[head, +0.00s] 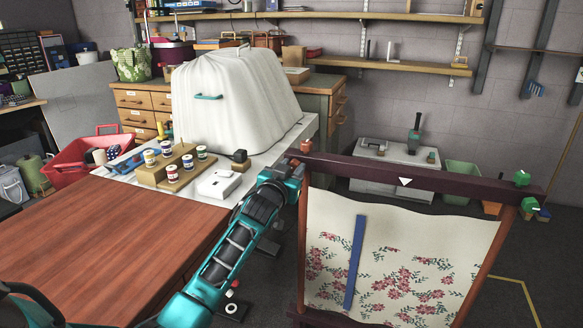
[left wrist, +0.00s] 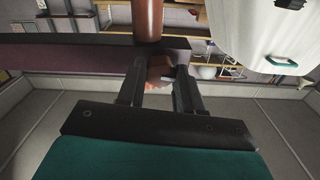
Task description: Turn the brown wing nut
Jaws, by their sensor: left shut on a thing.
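The brown wing nut (head: 306,146) sits at the left end of the dark top bar (head: 400,171) of an upright fabric frame. My left gripper (head: 298,165) is at that corner, shut on the brown wing nut. In the left wrist view its two dark fingers (left wrist: 158,84) stand on either side of the wing nut (left wrist: 158,70), which is partly hidden between them. The bar (left wrist: 70,55) and a reddish-brown post (left wrist: 148,18) show just beyond the fingers. My right gripper does not show in either view.
Floral cloth (head: 400,260) hangs in the frame, with a blue strip (head: 355,262) on it. A white cover (head: 235,100) stands behind.

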